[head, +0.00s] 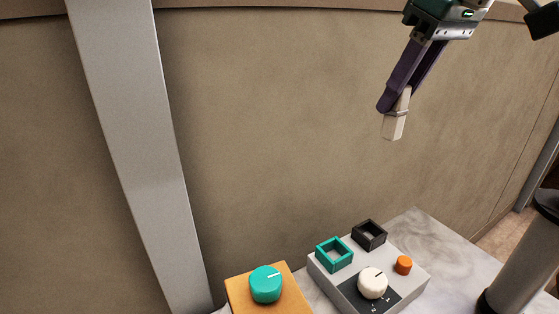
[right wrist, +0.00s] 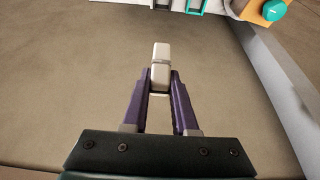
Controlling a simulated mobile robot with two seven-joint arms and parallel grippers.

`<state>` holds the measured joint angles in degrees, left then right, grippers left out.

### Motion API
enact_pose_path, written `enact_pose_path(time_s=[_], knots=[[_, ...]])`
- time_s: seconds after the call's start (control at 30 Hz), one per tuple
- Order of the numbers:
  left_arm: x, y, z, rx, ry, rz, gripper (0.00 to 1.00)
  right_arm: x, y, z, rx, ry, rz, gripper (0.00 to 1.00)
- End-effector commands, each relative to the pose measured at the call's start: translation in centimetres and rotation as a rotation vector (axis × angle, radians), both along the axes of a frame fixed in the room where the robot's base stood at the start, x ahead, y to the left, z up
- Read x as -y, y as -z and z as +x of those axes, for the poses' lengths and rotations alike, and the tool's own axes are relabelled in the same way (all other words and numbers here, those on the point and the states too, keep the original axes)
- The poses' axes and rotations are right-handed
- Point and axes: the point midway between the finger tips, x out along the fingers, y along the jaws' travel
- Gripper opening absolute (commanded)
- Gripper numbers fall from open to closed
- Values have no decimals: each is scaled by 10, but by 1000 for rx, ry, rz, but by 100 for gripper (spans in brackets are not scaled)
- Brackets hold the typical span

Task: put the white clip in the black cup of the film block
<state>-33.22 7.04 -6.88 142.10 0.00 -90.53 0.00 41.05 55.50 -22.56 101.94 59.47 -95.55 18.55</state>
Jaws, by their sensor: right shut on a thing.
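My right gripper (head: 396,102) is shut on the white clip (head: 394,124) and holds it in the air, high above the table and a little to the right of the black cup. The clip also shows in the right wrist view (right wrist: 161,68) between the purple fingers, sticking out past their tips. The film block (head: 328,278) is a light grey box on the table. On its top stand a square black cup (head: 382,232) at the back and a square teal cup (head: 346,252) in front of it to the left. Both look empty. My left gripper is not in view.
The film block also carries a white knob (head: 372,283) on a dark dial plate and an orange button (head: 403,265). An orange block with a teal knob (head: 266,284) stands to the left. A grey post (head: 130,120) rises at the left, and a beige wall (head: 270,110) stands behind.

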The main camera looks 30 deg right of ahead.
Motion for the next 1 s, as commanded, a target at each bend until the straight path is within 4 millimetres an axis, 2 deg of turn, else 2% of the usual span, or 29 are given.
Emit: enact_pose_path(time_s=[0.07, 0.4, 0.5, 0.77, 0.9, 1.0], knots=[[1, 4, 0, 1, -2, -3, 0, 6, 13, -1, -3, 1, 1, 0], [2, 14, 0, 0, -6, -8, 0, 5, 110, -2, -5, -1, 2, 0], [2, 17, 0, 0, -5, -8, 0, 4, 133, -1, -3, 0, 3, 0], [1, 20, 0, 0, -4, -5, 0, 5, 161, -1, 0, -1, 2, 0], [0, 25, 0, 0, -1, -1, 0, 4, 185, 0, 0, 0, 2, 0], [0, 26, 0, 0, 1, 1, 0, 5, 195, 0, 1, -2, 2, 0]])
